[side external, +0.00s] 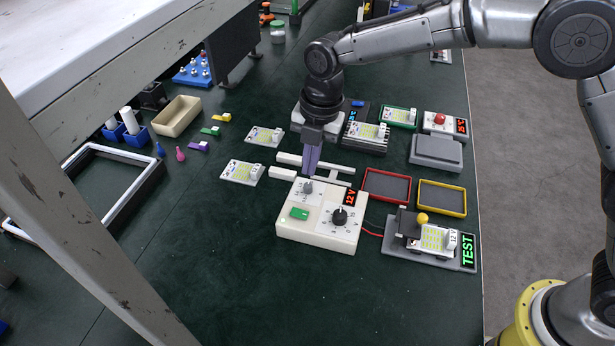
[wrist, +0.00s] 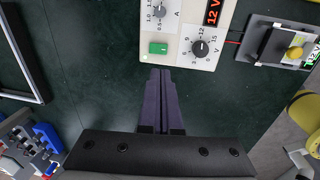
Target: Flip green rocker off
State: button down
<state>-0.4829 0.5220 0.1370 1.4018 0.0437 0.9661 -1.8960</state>
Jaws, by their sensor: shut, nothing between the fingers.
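The green rocker (side external: 299,213) sits on the front left of a white power supply box (side external: 316,238). In the wrist view the green rocker (wrist: 158,48) lies just beyond my fingertips, near the box's edge. Which way the rocker is tilted is too small to tell. My gripper (side external: 310,174) points down with its purple fingers together and empty. In the side view its tips appear by the back of the box, near the small grey knob (side external: 307,187). In the wrist view the shut fingers (wrist: 161,71) show no contact with the rocker.
A black knob (side external: 340,216) stands right of the rocker, and a red display (side external: 349,197) reads 12 V. A red wire runs to a test stand (side external: 430,250) at the right. Red and yellow trays (side external: 441,212) lie behind. The table in front is clear.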

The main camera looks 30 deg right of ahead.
aim_at(295, 211)
jog(key=shift+r, duration=0.45)
jog(key=shift+w+a+r, duration=0.15)
jog(key=shift+w+a, duration=0.2)
jog(key=shift+a, duration=0.15)
jog(key=f, duration=0.9)
jog(key=w+a+f, duration=0.1)
jog(key=f, duration=0.4)
jog(key=shift+w+a, duration=0.1)
